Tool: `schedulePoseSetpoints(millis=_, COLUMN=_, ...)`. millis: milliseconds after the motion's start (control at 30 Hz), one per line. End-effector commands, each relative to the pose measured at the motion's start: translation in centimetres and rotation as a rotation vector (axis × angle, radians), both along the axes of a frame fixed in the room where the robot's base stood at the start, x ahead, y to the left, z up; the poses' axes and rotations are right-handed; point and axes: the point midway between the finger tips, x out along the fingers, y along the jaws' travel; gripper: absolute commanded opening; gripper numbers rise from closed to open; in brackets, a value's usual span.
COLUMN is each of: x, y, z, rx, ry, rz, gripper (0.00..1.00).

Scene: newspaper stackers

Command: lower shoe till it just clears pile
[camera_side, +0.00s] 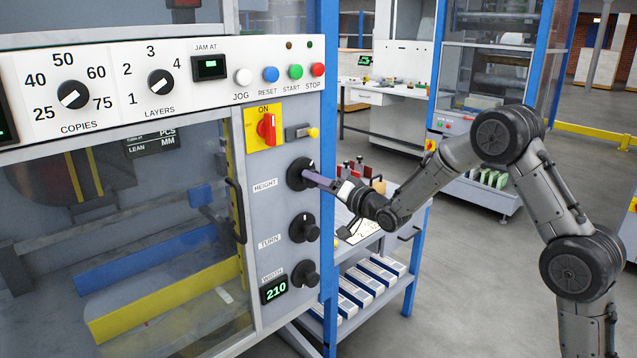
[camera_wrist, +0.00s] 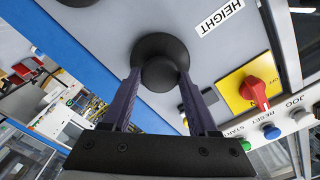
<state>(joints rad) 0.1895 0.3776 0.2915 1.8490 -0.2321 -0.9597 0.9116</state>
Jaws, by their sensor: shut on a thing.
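The black HEIGHT knob (camera_side: 299,173) is on the grey right-hand panel of the stacker. It also shows in the wrist view (camera_wrist: 158,48), with its round grip between my two fingers. My gripper (camera_side: 315,178) is shut on this knob, one finger on each side, as the wrist view (camera_wrist: 160,82) shows. Behind the clear window are a blue bar (camera_side: 150,258), a yellow bar (camera_side: 165,300) and a small blue block (camera_side: 200,195) on a rod. I cannot tell which part is the shoe, and I make out no pile.
Below HEIGHT are the TURN knob (camera_side: 303,228) and the WIDTH knob (camera_side: 305,275), with a display (camera_side: 274,289) reading 210. Above is the red ON switch (camera_side: 267,129). A shelf cart (camera_side: 375,285) stands close behind my gripper. The floor to the right is open.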

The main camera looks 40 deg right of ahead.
Motion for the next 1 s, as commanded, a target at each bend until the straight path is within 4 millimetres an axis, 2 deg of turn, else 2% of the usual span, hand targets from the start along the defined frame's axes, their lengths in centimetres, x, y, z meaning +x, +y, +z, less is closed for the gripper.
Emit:
schedulePoseSetpoints(millis=433, x=0.02, y=-0.07, z=0.03, rx=0.01, ry=-0.001, rz=-0.002, gripper=0.04)
schedulePoseSetpoints(millis=467, x=0.02, y=-0.07, z=0.03, rx=0.01, ry=-0.001, rz=-0.002, gripper=0.65)
schedulePoseSetpoints(millis=600, x=0.02, y=-0.05, z=0.02, rx=0.009, ry=-0.001, rz=-0.001, gripper=0.9)
schedulePoseSetpoints(millis=867, x=-0.01, y=-0.01, z=0.01, rx=0.009, ry=-0.001, rz=-0.001, gripper=0.9)
schedulePoseSetpoints(millis=1000, x=-0.66, y=-0.04, z=0.07, rx=0.009, ry=-0.001, rz=-0.001, gripper=0.9)
